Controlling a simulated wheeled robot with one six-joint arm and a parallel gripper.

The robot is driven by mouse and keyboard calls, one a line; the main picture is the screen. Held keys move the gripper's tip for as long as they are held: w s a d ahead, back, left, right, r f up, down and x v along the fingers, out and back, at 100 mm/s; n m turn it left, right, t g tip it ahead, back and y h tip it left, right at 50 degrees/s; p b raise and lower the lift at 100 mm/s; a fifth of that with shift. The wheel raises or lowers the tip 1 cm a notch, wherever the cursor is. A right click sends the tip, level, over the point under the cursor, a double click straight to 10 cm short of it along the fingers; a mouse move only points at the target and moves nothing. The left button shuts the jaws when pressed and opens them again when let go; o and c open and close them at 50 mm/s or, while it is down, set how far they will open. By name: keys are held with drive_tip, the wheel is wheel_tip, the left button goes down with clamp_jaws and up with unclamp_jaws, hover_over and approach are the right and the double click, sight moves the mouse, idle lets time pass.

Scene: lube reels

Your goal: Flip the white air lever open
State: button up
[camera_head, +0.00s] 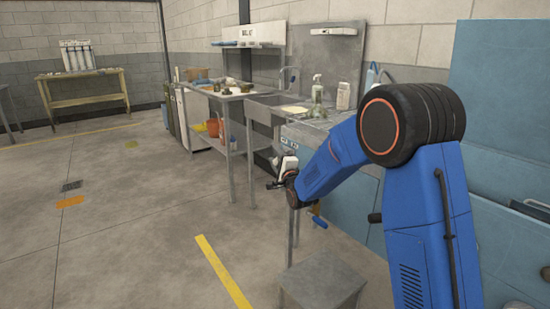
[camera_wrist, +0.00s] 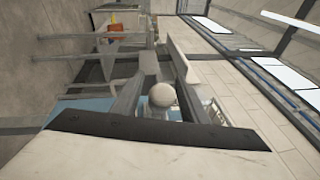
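I cannot pick out a white air lever with certainty in either view. In the wrist view my gripper (camera_wrist: 160,64) has its two dark fingers apart, with a visible gap. A pale round object (camera_wrist: 162,95) shows in that gap; I cannot tell what it is or whether it is within reach. In the head view my gripper (camera_head: 275,184) is small, at the end of my blue arm, in front of the sink bench. No held object is visible there.
The sink bench (camera_head: 275,100) carries a spray bottle (camera_head: 317,90) and a pale bottle (camera_head: 343,96). A metal table (camera_head: 232,93) with an orange bucket (camera_head: 214,127) below stands left of it. A grey box (camera_head: 322,283) is on the floor. Open floor lies left.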

drive_tip(key=shift+s, duration=0.1)
drive_tip(key=v, duration=1.7)
drive_tip(key=shift+s+d, duration=0.1)
drive_tip(key=shift+s, duration=0.1)
